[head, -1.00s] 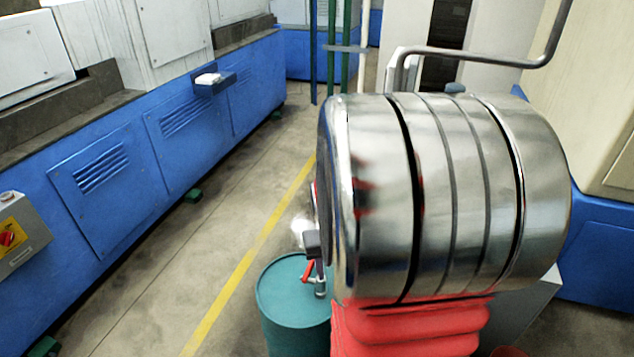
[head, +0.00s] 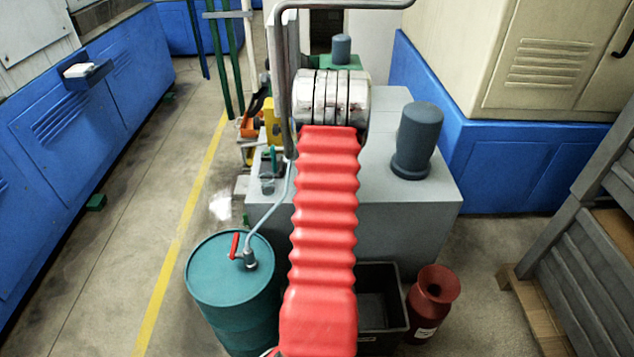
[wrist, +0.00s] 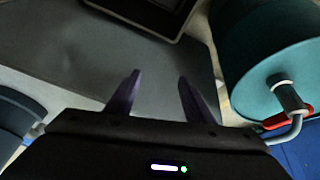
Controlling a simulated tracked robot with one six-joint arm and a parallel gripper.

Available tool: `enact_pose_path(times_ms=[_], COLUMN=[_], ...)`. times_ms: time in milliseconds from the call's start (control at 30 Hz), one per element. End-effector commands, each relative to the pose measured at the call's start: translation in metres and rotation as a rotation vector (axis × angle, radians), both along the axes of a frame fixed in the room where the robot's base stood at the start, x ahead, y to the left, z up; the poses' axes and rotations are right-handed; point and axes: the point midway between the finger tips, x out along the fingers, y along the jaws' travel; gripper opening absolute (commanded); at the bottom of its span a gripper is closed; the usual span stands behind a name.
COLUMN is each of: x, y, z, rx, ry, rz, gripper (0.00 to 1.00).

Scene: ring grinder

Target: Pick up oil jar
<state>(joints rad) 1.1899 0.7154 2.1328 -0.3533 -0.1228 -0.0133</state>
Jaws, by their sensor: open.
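The likely oil jar is a dark red jar (head: 430,303) with a flared mouth and a white label. It stands upright on the floor at the lower right in the head view, just right of a black bin. I do not see it in the wrist view. My gripper (wrist: 158,77) shows in the wrist view with its two dark fingers apart and nothing between them. It is over the grey box top, apart from the jar. In the head view my gripper is hidden behind my red-sleeved arm.
A teal drum (head: 215,280) with a red-handled tap stands at lower left. The black bin (head: 393,322) is partly behind my arm. A grey box (head: 385,180) bears a blue-grey cylinder (head: 418,140). A grey slatted crate (head: 600,215) on wood stands right of the jar.

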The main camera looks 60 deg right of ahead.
Motion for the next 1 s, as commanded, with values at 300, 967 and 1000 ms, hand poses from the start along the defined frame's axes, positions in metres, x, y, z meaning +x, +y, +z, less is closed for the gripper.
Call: enact_pose_path(times_ms=[300, 967, 1000], x=[-0.025, 0.013, 0.016], y=[-0.048, -0.105, -0.106], z=[-0.067, -0.024, -0.013], rx=[-0.126, -0.624, -0.653], ry=[-0.165, -0.755, -0.789], rz=[-0.009, 0.134, 0.144], gripper=[0.48, 0.48, 0.48])
